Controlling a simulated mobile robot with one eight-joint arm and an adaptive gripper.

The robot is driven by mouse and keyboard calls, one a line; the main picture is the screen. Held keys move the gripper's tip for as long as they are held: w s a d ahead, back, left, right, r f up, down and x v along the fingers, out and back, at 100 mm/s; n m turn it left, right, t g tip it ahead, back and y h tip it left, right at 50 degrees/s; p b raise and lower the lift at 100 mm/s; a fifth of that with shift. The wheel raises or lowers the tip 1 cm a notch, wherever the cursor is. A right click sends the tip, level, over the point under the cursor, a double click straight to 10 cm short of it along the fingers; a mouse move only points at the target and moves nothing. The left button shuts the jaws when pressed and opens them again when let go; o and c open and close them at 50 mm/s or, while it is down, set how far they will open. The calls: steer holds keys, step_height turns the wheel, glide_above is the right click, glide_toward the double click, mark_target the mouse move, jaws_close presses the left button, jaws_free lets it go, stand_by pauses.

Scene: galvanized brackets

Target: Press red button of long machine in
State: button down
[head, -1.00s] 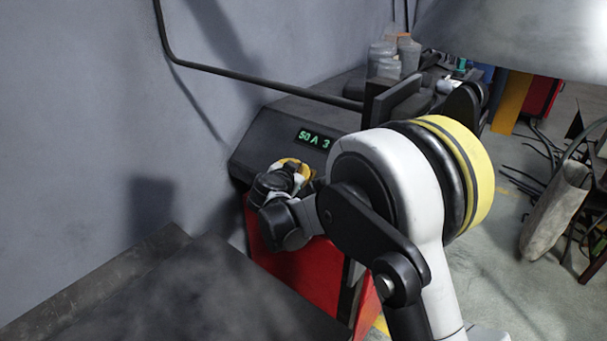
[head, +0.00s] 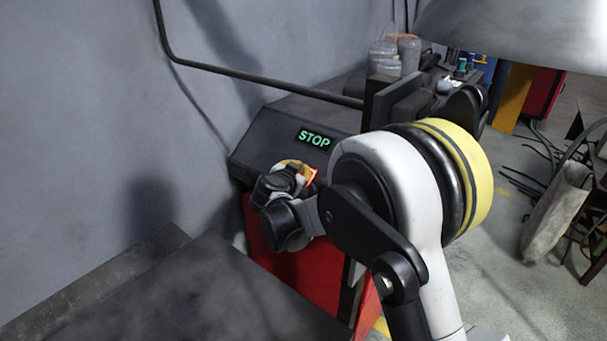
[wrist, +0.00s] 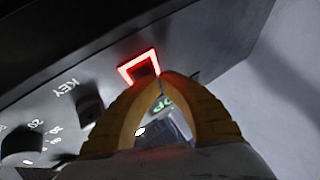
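The long machine has a black sloped panel (head: 265,132) and a red body (head: 330,262). Its green display (head: 314,138) reads STOP. In the wrist view, the red button (wrist: 126,70) shows as a brightly lit red square outline on the black panel. My gripper (wrist: 162,78) has its two yellow fingers closed tip to tip, with nothing held. The tips overlap the button's lower right part; whether they touch it I cannot tell. In the head view, my gripper (head: 308,168) is at the panel just below the display, partly hidden by my arm, with a red glow beside it.
In the wrist view, a KEY switch (wrist: 90,110) and a numbered dial (wrist: 20,145) sit left of the button. A dark tabletop (head: 200,295) lies in front, a grey wall (head: 80,130) on the left. A black pipe (head: 260,80) runs above the machine.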

steer(key=shift+r, duration=0.1)
steer(key=shift+s+a+r, duration=0.25)
steer(key=shift+r, duration=0.1)
steer(key=s+a+r+p, duration=0.2)
steer(key=s+r+p, duration=0.1)
steer(key=r, duration=0.1)
steer(key=shift+a+r, duration=0.15)
steer(key=shift+r, duration=0.2)
stand_by(0.3)
